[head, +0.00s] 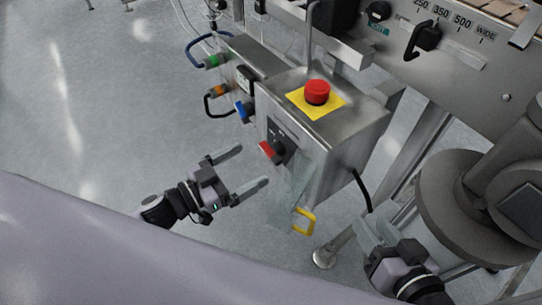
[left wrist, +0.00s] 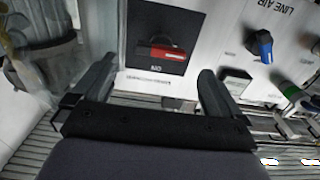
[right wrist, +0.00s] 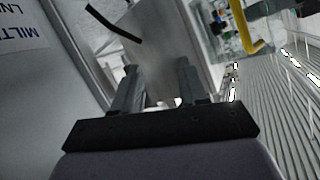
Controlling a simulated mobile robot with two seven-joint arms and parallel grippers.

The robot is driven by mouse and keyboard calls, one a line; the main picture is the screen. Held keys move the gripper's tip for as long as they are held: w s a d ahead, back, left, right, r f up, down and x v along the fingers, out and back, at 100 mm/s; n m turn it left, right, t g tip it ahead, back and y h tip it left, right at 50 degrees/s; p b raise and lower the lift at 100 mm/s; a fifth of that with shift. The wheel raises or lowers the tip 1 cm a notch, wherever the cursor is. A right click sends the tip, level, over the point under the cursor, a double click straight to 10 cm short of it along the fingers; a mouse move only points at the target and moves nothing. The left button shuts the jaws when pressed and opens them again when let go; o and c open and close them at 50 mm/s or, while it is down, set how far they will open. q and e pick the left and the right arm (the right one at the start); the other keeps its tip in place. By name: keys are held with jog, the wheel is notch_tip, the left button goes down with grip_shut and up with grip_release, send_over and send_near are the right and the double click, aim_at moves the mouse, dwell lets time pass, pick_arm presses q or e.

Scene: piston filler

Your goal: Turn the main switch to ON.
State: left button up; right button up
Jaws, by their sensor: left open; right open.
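The main switch (head: 272,151) is a red handle on a black plate on the side of the steel control box (head: 345,125). In the left wrist view the red handle (left wrist: 160,52) lies across the picture, with an upside-down ON label near the plate's edge. My left gripper (head: 253,167) is open and empty, in front of the switch and apart from it; its fingers (left wrist: 158,72) frame the plate in its own wrist view. My right gripper (right wrist: 155,88) is open and empty, low to the right of the box; its fingers are hard to make out in the head view.
A red emergency button (head: 317,92) on a yellow plate tops the box. A yellow hook-shaped loop (head: 304,222) and a clear sheet-like piece (head: 288,197) hang below the switch. Green, orange and blue valve handles (head: 241,108) stand to the left. Floor on the left is clear.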

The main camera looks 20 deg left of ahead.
aim_at(267, 154)
pick_arm(q)
jog(key=shift+b+x, duration=0.65)
jog(key=shift+x, duration=2.55)
jog(key=c, duration=1)
